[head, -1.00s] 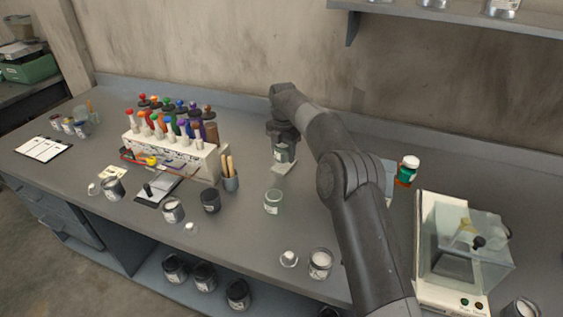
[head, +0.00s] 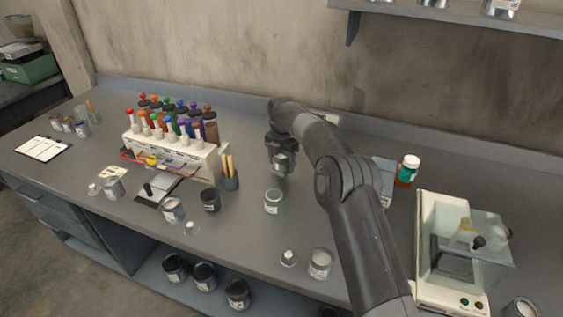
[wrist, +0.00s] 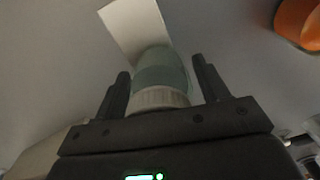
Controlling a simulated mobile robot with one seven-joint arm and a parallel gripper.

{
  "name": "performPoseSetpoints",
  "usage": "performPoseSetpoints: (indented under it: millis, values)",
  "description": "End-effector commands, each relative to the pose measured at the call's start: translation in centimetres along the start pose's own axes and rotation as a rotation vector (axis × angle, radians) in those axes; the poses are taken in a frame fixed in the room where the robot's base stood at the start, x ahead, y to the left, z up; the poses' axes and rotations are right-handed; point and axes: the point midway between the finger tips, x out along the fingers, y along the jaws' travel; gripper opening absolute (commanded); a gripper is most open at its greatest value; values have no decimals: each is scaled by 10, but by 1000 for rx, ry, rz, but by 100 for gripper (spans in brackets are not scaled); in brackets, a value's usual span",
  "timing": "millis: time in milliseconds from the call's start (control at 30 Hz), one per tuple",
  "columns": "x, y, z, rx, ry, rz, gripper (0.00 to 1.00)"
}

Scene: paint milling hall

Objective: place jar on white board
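A jar (wrist: 160,78) with a greenish body and a pale ridged lid is between the fingers of my gripper (wrist: 162,68) in the wrist view, lid toward the palm. A thin strip seems to show beside the jar, and contact with the fingers is unclear. In the head view my gripper (head: 282,165) points down over the bench, left of my forearm. The jar is hard to make out there. The white board (wrist: 136,25) lies beyond the jar in the wrist view, its near end hidden by it. In the head view a white patch (head: 327,118) behind my arm may be the board.
An orange bottle (head: 404,178) and a balance (head: 452,255) stand to the right. Another glass jar (head: 273,203) stands in front of my gripper. A brush pot (head: 230,183) and a rack of coloured bottles (head: 178,155) are to the left. Free bench lies around the gripper.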

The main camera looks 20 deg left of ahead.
Motion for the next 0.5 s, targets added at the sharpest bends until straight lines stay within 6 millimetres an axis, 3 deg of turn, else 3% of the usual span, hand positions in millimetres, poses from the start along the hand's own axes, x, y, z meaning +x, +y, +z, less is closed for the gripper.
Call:
performPoseSetpoints:
  millis: [333,500]
  values:
    - [-1,0,0,0,0,0,75]
    - [-18,1,0,0,-2,3,75]
